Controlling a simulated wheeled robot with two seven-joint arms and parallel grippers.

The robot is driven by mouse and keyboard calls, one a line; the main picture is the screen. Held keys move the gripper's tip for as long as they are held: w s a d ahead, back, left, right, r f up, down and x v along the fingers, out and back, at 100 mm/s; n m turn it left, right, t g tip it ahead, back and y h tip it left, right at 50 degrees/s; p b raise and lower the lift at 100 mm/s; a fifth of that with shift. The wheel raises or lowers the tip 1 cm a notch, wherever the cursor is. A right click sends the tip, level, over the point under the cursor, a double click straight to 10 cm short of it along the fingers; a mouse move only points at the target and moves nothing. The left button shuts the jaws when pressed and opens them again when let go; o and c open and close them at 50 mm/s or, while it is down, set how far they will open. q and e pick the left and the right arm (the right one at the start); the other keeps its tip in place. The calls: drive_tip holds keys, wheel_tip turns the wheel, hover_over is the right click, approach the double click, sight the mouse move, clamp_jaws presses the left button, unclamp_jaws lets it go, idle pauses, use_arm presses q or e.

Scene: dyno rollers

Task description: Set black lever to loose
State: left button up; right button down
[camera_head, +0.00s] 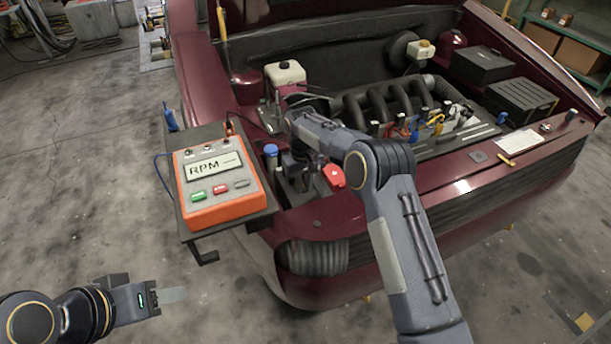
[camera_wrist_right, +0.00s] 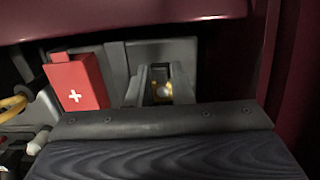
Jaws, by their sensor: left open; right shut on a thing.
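My right gripper (camera_head: 297,172) points down into the front left corner of the engine bay, beside a blue-capped part (camera_head: 271,151). In the right wrist view its two grey fingers (camera_wrist_right: 161,88) stand in front of a grey panel (camera_wrist_right: 125,62), with a small pale round part (camera_wrist_right: 164,90) showing between them. The gripper is shut on a small part that is mostly hidden. I cannot make out the black lever for certain, nor its setting. My left gripper (camera_head: 172,296) is open and empty over the floor at lower left.
An orange RPM meter (camera_head: 225,205) sits on a side tray left of the right gripper. A red tag with a white cross (camera_head: 334,176) is close to the gripper; it also shows in the right wrist view (camera_wrist_right: 76,84). The dark red car body (camera_head: 470,188) surrounds the bay.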

use_arm(q)
drive_tip(key=shift+r+p, duration=0.4)
drive_tip(key=shift+r, duration=0.25)
use_arm(e)
drive_tip(key=shift+w+a+r+g, duration=0.1)
drive_tip(key=shift+w+r+g, duration=0.1)
drive_tip(key=shift+g, duration=0.3)
use_arm(q)
drive_tip(key=shift+r, duration=0.2)
use_arm(e)
drive_tip(key=shift+w+h, duration=0.1)
drive_tip(key=shift+h, duration=0.2)
drive_tip(key=c, duration=1.3)
unclamp_jaws()
